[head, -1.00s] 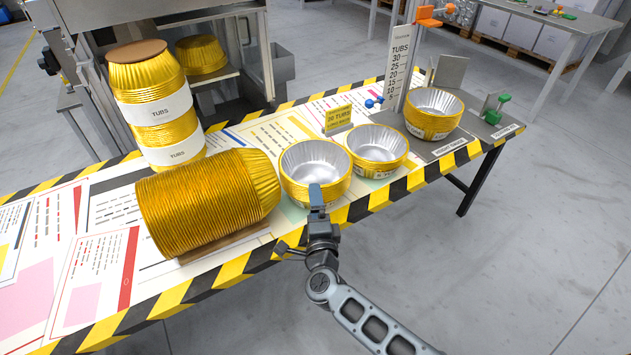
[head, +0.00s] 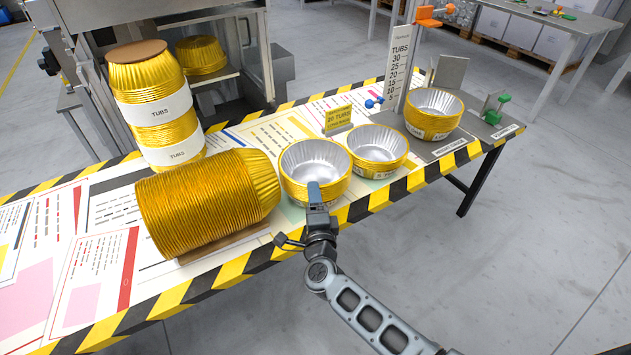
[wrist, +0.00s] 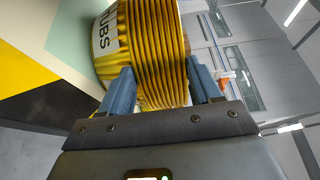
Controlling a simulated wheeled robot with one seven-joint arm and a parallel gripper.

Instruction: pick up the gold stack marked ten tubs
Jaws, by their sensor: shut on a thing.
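A short gold stack of tubs (head: 299,190) with a silver inside stands upright at the table's front edge, in the middle of the head view. My gripper (head: 315,190) is at its near side. In the wrist view, my gripper's two fingers (wrist: 158,72) are on either side of the gold ribbed stack (wrist: 160,40), shut on its wall. A white label on it shows part of the word TUBS; its number is not visible. A similar gold stack (head: 378,170) stands right beside it, and another (head: 432,125) stands farther right on a grey plate.
A long gold stack (head: 200,205) lies on its side close left of the held stack. A tall labelled stack (head: 155,125) stands behind it. A small yellow sign (head: 339,119) and an upright TUBS scale (head: 398,65) stand behind the short stacks. The floor in front is clear.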

